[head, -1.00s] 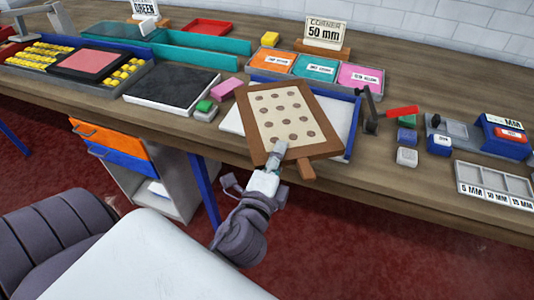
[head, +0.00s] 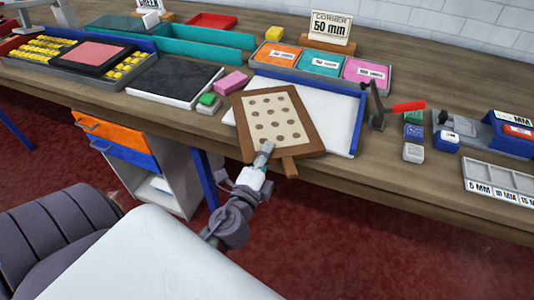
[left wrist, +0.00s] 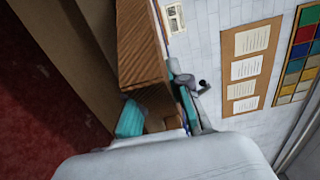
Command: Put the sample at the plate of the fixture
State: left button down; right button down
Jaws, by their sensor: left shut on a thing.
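The sample (head: 287,111), a brown-framed board with a cream dotted face and a short handle tab, is tilted above the front of the fixture. My left gripper (head: 266,149) is shut on its near edge, left of the tab. The fixture's white plate (head: 335,112) has blue walls at the back and right, and the sample hides its left front part. A clamp with a red handle (head: 408,106) stands at the plate's right. In the left wrist view, a brown wooden surface (left wrist: 140,50) lies close, but I cannot tell what it is. My right gripper is out of view.
Behind the plate are orange, teal and pink trays (head: 322,63) and a "CORNER 50 mm" sign (head: 331,27). A black slab (head: 175,80), a pink block (head: 231,82) and a green block (head: 208,99) stand left. Small blocks (head: 413,152) stand right of the plate.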

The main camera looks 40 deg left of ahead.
pick_arm(q)
jog(key=c, duration=1.5)
grip_release()
jog(key=shift+f, duration=0.1)
jog(key=o, duration=0.4)
jog(key=shift+s, duration=0.1)
jog(key=b+v, duration=0.5)
jog(key=v, duration=0.7)
jog(key=shift+b, duration=0.4)
